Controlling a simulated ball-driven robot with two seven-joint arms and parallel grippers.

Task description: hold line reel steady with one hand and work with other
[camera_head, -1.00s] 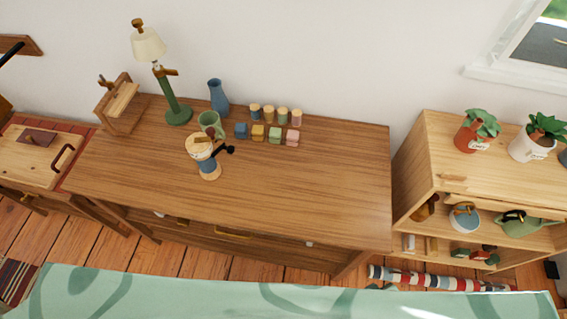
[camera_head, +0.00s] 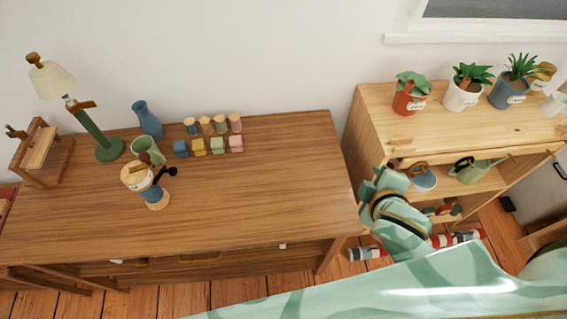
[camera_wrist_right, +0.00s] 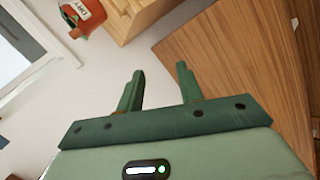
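The line reel (camera_head: 152,188), a blue and pale wood piece with a dark crank on its right side, stands on the left part of the wooden desk (camera_head: 270,190). My right gripper (camera_head: 372,180) is beyond the desk's right edge, in front of the shelf unit and far from the reel. In the right wrist view, my right gripper (camera_wrist_right: 160,72) has its two green fingers apart with nothing between them. My left gripper is not in view.
A green mug (camera_head: 146,150) stands close behind the reel. Beside it are a blue vase (camera_head: 147,120), small coloured blocks (camera_head: 199,147) and several small jars (camera_head: 206,125). A lamp (camera_head: 95,135) stands at the left. The desk's middle and right are clear. Potted plants (camera_head: 463,97) top the shelf unit (camera_head: 400,125).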

